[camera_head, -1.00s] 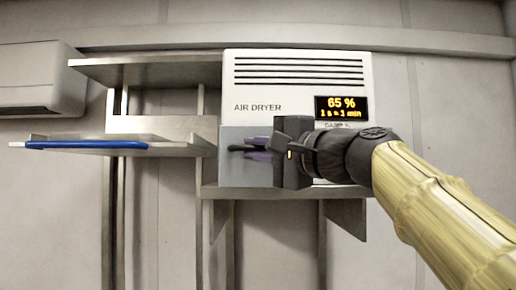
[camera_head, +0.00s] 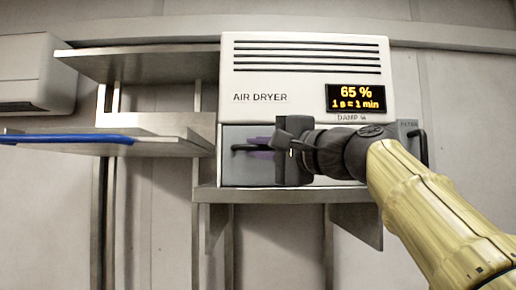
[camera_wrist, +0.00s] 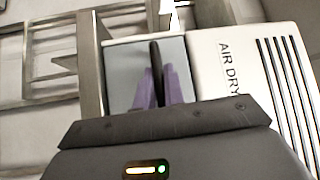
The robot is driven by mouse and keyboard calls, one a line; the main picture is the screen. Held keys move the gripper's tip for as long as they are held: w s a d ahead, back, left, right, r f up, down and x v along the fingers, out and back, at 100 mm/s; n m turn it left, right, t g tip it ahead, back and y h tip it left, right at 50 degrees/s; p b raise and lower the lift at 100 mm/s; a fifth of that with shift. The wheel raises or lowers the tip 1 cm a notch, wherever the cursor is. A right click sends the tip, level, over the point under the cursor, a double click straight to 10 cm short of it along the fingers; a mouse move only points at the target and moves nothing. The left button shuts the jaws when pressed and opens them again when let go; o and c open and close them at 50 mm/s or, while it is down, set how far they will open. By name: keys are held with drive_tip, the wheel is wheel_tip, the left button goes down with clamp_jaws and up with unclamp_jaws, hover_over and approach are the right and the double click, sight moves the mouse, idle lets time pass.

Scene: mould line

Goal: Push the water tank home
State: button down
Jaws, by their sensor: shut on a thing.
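The water tank (camera_head: 234,170) is a grey box with a black bar handle (camera_head: 240,148), in the lower left of the white air dryer (camera_head: 300,70). Its front looks close to flush with the dryer, but I cannot tell whether it is fully in. My gripper (camera_head: 258,147), with purple fingers, is shut on the handle. In the wrist view, the fingers (camera_wrist: 160,85) sit on both sides of the handle, in front of the tank face (camera_wrist: 122,65). My gripper and arm hide the tank's right part in the head view.
The dryer's display (camera_head: 356,98) reads 65 %. A filter drawer (camera_head: 408,150) with a dark handle is at its lower right. A metal shelf (camera_head: 290,194) runs below the dryer.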

drive_tip(key=shift+w+d, duration=0.1)
drive_tip(key=shift+d, duration=0.1)
drive_tip(key=c, duration=1.5)
unclamp_jaws()
drive_tip(key=shift+w, duration=0.1)
drive_tip(key=shift+a, duration=0.1)
drive_tip(key=shift+a, duration=0.15)
drive_tip(key=shift+s+d+f, duration=0.15)
drive_tip(key=shift+s+d, duration=0.1)
drive_tip(key=shift+d, duration=0.1)
drive_tip(key=b+v, duration=0.6)
drive_tip(key=v, duration=1)
drive_tip(key=shift+s+d, duration=0.2)
drive_tip(key=shift+s, duration=0.05)
drive_tip(key=shift+s, duration=0.1)
